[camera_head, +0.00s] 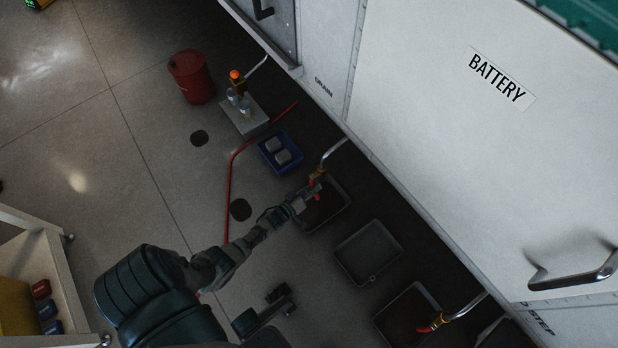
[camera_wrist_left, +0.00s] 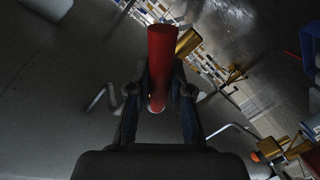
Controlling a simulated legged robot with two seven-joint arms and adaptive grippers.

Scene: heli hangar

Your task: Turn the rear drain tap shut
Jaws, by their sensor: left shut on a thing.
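The tap that I hold has a brass body (camera_head: 317,177) on the end of a bent silver pipe under the white panel. Its red handle (camera_head: 313,188) reaches into my left gripper (camera_head: 301,201). In the left wrist view the red handle (camera_wrist_left: 160,62) stands between the two dark fingers (camera_wrist_left: 158,95), which are shut on it. The brass body (camera_wrist_left: 188,42) is just behind it. A second tap with a red handle (camera_head: 428,328) hangs at the lower right, and one with an orange top (camera_head: 237,76) is at the far end.
Dark drip trays (camera_head: 369,252) line the floor beneath the white panel (camera_head: 440,130). A shelf cart (camera_head: 32,222) stands at the left. The floor between is mostly clear.

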